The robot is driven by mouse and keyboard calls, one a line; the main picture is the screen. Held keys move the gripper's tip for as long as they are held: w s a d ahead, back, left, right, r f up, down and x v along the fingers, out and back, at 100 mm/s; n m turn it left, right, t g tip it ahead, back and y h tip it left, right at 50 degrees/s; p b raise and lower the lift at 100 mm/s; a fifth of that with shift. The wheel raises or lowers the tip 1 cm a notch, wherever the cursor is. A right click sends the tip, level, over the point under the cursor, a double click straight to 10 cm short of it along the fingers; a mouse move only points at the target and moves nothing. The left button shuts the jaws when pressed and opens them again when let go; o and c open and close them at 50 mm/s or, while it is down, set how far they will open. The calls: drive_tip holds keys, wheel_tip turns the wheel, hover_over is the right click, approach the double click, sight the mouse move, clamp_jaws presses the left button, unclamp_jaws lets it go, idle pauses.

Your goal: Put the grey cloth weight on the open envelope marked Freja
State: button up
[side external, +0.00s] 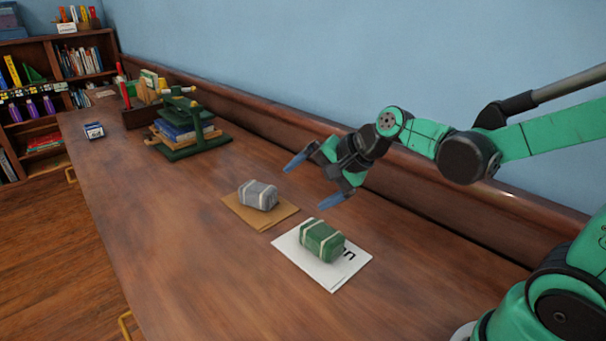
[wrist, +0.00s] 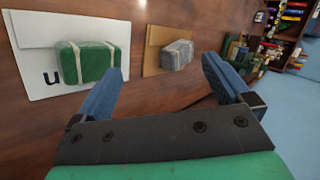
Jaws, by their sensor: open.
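The grey cloth weight (side external: 258,195) with pale straps lies on a brown envelope (side external: 237,211); in the wrist view the weight (wrist: 177,54) is seen beyond the fingertips. A green strapped weight (side external: 322,240) lies on a white envelope (side external: 330,278), nearer my base. Dark lettering on the white envelope is partly covered by the green weight; I cannot read a whole name. No writing shows on the brown envelope, and I cannot tell which envelope is marked Freja. My gripper (side external: 312,182) is open and empty, its blue fingers apart, above the table to the right of the grey weight.
A green press-like stand (side external: 183,140) with books stands farther down the table, beside a small blue-and-white box (side external: 94,131). A raised wooden ledge (side external: 400,180) runs along the wall. The table's front-left stretch is clear. Bookcases (side external: 50,100) stand at the far left.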

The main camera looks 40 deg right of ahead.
drive_tip(key=s+n+g+h, duration=0.1)
drive_tip(key=s+n+h, duration=0.2)
drive_tip(key=s+n, duration=0.5)
drive_tip(key=shift+a+r+n, duration=0.15)
drive_tip(key=shift+r+n, duration=0.05)
drive_tip(key=shift+n, duration=2.4)
drive_tip(key=shift+s, duration=0.1)
